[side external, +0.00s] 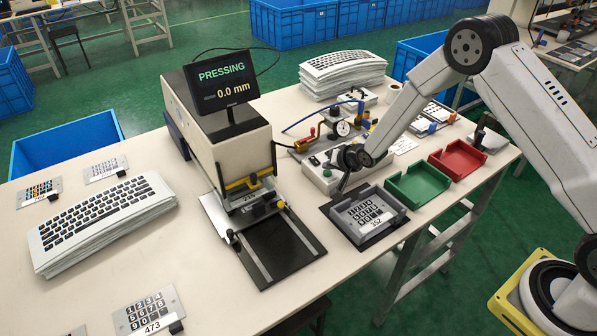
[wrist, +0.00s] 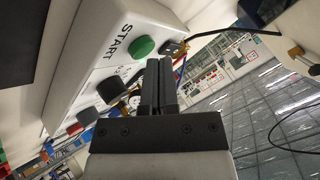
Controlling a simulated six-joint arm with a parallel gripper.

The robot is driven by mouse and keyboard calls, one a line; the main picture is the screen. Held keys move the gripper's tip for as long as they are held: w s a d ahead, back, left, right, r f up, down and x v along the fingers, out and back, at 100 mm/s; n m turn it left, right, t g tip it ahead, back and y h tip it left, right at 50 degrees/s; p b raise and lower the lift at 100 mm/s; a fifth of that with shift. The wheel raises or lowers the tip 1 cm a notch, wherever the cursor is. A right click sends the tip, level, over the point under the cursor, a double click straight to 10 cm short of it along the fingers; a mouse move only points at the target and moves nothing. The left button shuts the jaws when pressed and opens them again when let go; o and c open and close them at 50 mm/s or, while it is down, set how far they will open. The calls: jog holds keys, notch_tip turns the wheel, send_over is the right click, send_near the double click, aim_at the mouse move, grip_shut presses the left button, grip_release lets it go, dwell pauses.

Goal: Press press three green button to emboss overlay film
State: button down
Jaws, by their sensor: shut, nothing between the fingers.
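The white control box (wrist: 95,50) carries a green button (wrist: 141,46) beside the word START. My gripper (wrist: 160,65) is shut and empty, its tips just beside the button in the wrist view; I cannot tell whether they touch it. The press (side external: 220,125) has a screen (side external: 221,77) reading PRESSING, 0.0 mm. A plate with a partly hidden number lies under the press head (side external: 252,192), at the back of the black slide (side external: 280,250).
A grey tray (side external: 403,213) holds a keypad film marked 352. Green (side external: 418,186) and red (side external: 458,160) trays lie to its right. A dial gauge (side external: 342,129) stands behind the control box. Stacked keyboard sheets (side external: 100,222) and a film marked 473 (side external: 147,308) lie at left.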

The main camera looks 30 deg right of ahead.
aim_at(329, 174)
jog(key=shift+r, duration=0.15)
jog(key=shift+r, duration=2.9)
jog(key=s+r+n+g, duration=0.3)
jog(key=s+r+n, duration=0.1)
jog(key=s, duration=1)
jog(key=s+r+n+g+h, duration=0.1)
jog(key=s+r+n+g, duration=0.2)
jog(key=s, duration=1.1)
jog(key=shift+s+r+n+g, duration=0.3)
jog(key=shift+s+r+n, duration=0.1)
jog(key=shift+r, duration=0.45)
jog(key=shift+w, duration=0.1)
